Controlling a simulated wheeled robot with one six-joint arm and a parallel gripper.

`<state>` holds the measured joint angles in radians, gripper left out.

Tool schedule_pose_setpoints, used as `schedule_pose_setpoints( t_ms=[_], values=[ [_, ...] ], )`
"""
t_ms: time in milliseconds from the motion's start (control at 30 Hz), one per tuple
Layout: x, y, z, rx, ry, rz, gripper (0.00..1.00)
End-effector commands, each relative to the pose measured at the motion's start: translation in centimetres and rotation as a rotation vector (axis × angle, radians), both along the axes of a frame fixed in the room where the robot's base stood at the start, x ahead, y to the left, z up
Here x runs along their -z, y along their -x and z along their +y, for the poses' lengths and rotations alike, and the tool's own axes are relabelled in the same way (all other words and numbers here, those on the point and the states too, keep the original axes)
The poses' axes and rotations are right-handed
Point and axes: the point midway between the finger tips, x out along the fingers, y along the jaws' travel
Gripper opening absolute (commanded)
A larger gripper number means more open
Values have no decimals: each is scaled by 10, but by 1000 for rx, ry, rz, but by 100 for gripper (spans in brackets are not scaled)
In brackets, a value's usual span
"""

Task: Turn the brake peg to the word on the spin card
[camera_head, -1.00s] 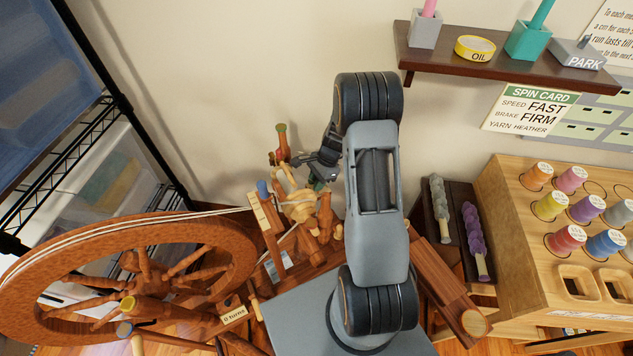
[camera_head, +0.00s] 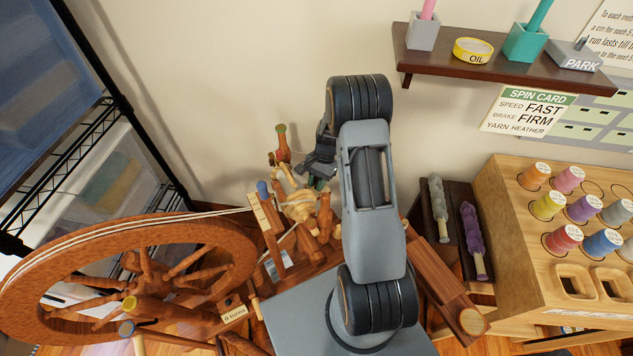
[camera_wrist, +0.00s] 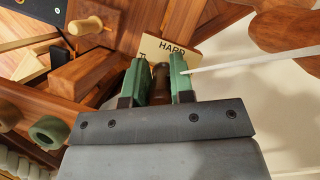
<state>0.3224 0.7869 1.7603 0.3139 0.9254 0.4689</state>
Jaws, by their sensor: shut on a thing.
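The spin card (camera_head: 530,110) on the wall reads speed FAST, brake FIRM, yarn HEATHER. My gripper (camera_head: 320,172) is at the upper part of the spinning wheel frame in the head view, partly behind my arm. In the wrist view my gripper (camera_wrist: 160,82) has its green fingers on either side of a dark brown peg (camera_wrist: 161,78), shut on it. I take this to be the brake peg; most of it is hidden. A pale label (camera_wrist: 170,48) behind the fingers shows HARD; its other lettering is mostly covered. Which word the peg points to cannot be told.
The large wooden wheel (camera_head: 130,270) stands at left, its cord running to the frame. A shelf (camera_head: 500,58) holds an oil tin (camera_head: 473,50) and pots. A spool rack (camera_head: 530,270) stands at right. In the wrist view a white cord (camera_wrist: 250,60) passes close by the right finger.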

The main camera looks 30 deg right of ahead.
Motion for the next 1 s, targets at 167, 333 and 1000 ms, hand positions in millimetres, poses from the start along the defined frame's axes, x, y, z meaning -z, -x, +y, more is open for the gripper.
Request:
schedule_pose_setpoints(
  t_ms=[167,333,1000],
  values=[
    [0,0,0,-53,0,0,0],
    [0,1,0,-76,0,0,0],
    [0,1,0,-77,0,0,47]
  ],
)
